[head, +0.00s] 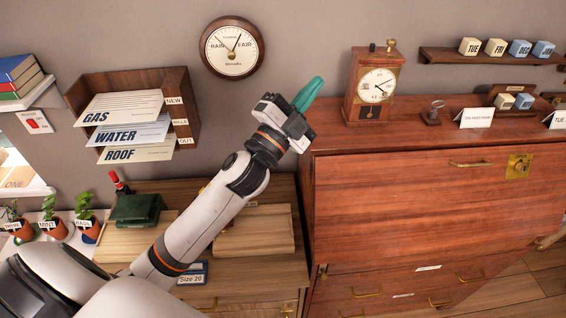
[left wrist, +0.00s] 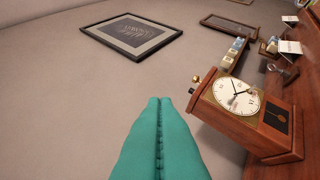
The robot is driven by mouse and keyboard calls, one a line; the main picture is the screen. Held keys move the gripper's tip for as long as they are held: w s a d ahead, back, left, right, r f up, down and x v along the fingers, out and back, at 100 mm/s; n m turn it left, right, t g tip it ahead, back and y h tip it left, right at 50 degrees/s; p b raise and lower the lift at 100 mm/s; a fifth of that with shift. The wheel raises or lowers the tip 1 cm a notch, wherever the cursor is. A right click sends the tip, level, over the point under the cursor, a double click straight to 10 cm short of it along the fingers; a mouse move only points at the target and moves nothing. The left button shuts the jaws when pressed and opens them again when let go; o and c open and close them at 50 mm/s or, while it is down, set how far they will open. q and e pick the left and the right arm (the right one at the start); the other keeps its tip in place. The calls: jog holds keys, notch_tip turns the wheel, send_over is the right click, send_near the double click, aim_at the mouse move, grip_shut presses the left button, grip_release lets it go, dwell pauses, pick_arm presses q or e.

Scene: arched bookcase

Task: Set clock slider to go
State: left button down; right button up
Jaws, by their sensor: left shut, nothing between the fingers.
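The wooden clock (head: 373,85) stands upright on top of the reddish cabinet, with a white dial and small dark parts on its top and front. It also shows at the right of the left wrist view (left wrist: 245,110), tilted by the camera. A slider cannot be made out clearly on it. My left gripper (head: 314,88) has teal fingers, is shut and empty, and is in the air to the left of the clock, apart from it. Its closed fingers fill the lower middle of the left wrist view (left wrist: 159,105). My right gripper is not in view.
The reddish cabinet (head: 430,205) has its front edge below the clock. A round barometer (head: 232,47) hangs on the wall at left. The wall between barometer and clock is bare.

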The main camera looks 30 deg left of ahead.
pick_arm(q)
jog(key=s+a+f+n+g+y, duration=0.1)
jog(key=s+f+n+g+y, duration=0.1)
jog(key=f, duration=0.6)
jog(key=s+a+f+n+g+y, duration=0.2)
jog(key=f+n+g+y, duration=0.2)
jog(key=f+n, duration=0.3)
jog(key=shift+s+a+f+g+y, duration=0.2)
jog(key=shift+f+g+y, duration=0.25)
jog(key=shift+f, duration=0.45)
